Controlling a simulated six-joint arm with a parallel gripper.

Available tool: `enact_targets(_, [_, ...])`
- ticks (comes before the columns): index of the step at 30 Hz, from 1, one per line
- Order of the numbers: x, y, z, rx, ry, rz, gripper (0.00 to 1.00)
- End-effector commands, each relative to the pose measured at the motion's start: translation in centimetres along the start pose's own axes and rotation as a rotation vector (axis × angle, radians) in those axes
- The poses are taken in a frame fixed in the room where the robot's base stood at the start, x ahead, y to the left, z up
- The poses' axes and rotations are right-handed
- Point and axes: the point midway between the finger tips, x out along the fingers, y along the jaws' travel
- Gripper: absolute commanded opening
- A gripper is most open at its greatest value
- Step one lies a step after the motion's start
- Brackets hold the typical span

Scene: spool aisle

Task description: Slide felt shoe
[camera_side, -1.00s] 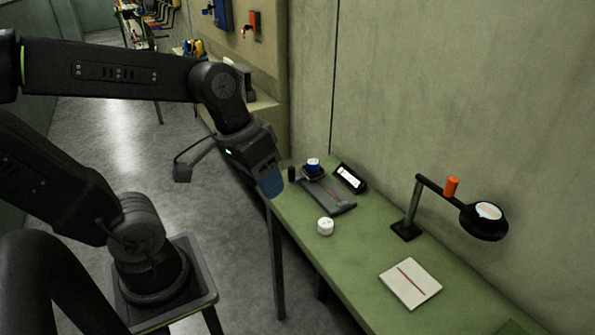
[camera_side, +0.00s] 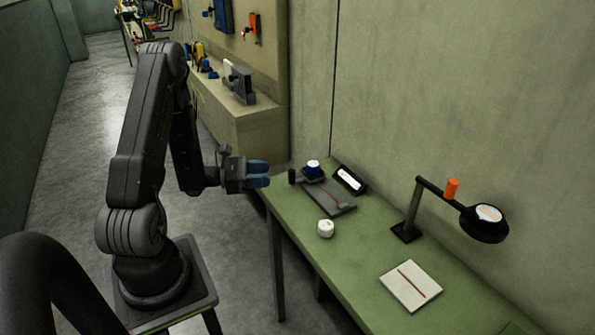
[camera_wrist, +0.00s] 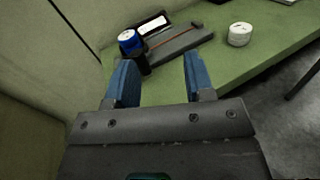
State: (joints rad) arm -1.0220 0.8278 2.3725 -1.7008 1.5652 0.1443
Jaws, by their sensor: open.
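A blue piece with a white top (camera_side: 313,168) stands at the far end of a grey board (camera_side: 333,199) with a red line along it; it may be the felt shoe, though I cannot tell for sure. In the wrist view the blue piece (camera_wrist: 130,39) and the board (camera_wrist: 186,45) lie beyond the fingertips. A small black cylinder (camera_side: 292,176) stands left of the blue piece. My gripper (camera_side: 268,174) has blue fingers and is open and empty, just off the table's left end. It also shows in the wrist view (camera_wrist: 158,62), its fingers apart.
A white round puck (camera_side: 325,228) sits on the green table (camera_side: 365,280) in front of the board. A black display stand (camera_side: 349,180) is behind it. A lamp-like arm (camera_side: 412,210) and a white plate with a red line (camera_side: 411,285) are to the right. The wall closes the back.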

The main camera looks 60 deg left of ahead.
Motion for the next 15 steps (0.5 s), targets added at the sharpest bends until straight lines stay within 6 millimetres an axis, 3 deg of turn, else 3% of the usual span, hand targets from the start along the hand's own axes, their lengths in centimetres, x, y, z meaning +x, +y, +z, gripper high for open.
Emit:
enact_targets(3, [-2.2, 1.3, -2.4, -0.066, -0.004, 0.138, 0.48])
enact_targets(7, [-3.0, 1.9, -3.3, -0.087, -0.006, 0.196, 0.48])
enact_targets(11, [-1.9, 2.1, -3.4, -0.088, -0.006, 0.195, 0.48])
enact_targets(15, [0.4, 2.4, -3.3, -0.085, -0.006, 0.19, 0.48])
